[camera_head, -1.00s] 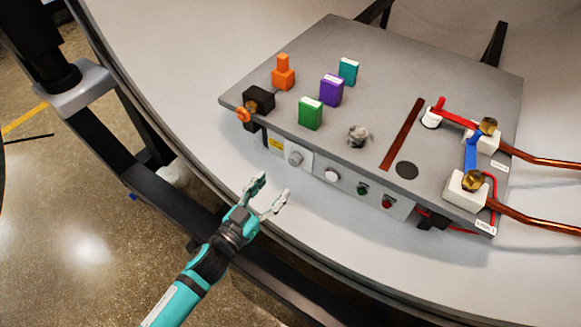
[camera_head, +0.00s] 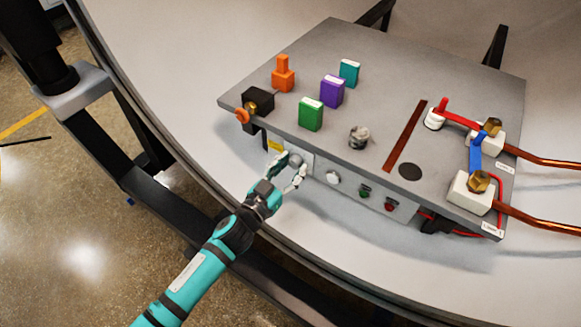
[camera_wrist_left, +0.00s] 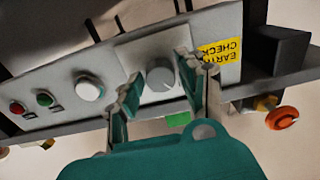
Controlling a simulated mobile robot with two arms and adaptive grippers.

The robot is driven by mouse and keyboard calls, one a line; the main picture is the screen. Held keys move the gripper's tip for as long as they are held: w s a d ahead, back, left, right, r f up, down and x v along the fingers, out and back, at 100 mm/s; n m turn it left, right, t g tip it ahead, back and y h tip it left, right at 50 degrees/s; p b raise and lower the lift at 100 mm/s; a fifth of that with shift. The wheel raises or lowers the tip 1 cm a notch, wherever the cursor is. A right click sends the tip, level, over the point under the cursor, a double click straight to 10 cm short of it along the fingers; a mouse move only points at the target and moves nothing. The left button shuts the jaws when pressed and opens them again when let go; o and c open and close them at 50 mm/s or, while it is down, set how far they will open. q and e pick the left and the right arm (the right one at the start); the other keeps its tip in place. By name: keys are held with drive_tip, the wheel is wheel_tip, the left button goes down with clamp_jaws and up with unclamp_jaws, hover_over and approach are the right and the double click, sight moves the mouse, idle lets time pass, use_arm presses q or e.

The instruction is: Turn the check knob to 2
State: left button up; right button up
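The check knob (camera_wrist_left: 160,74) is a round grey knob on a pale plate on the front panel, beside a yellow "EARTH CHECK" label (camera_wrist_left: 220,50). In the head view the knob (camera_head: 296,160) shows between the fingers of my left gripper (camera_head: 291,172). In the left wrist view the fingers of my left gripper (camera_wrist_left: 160,82) stand open on either side of the knob, with gaps between. The knob's scale marks are too small to read. My right gripper is not in view.
A white button (camera_head: 333,177), a green button (camera_head: 364,190) and a red button (camera_head: 389,204) sit along the panel. An orange-ended black part (camera_head: 257,100) is at the panel's left corner. Coloured blocks stand on the top plate (camera_head: 300,60).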

use_arm(q)
clamp_jaws()
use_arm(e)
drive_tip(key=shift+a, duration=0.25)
use_arm(q)
drive_tip(key=m, duration=0.6)
drive_tip(key=shift+m, duration=0.3)
drive_tip(key=m, duration=0.3)
drive_tip(key=shift+m, duration=2.1)
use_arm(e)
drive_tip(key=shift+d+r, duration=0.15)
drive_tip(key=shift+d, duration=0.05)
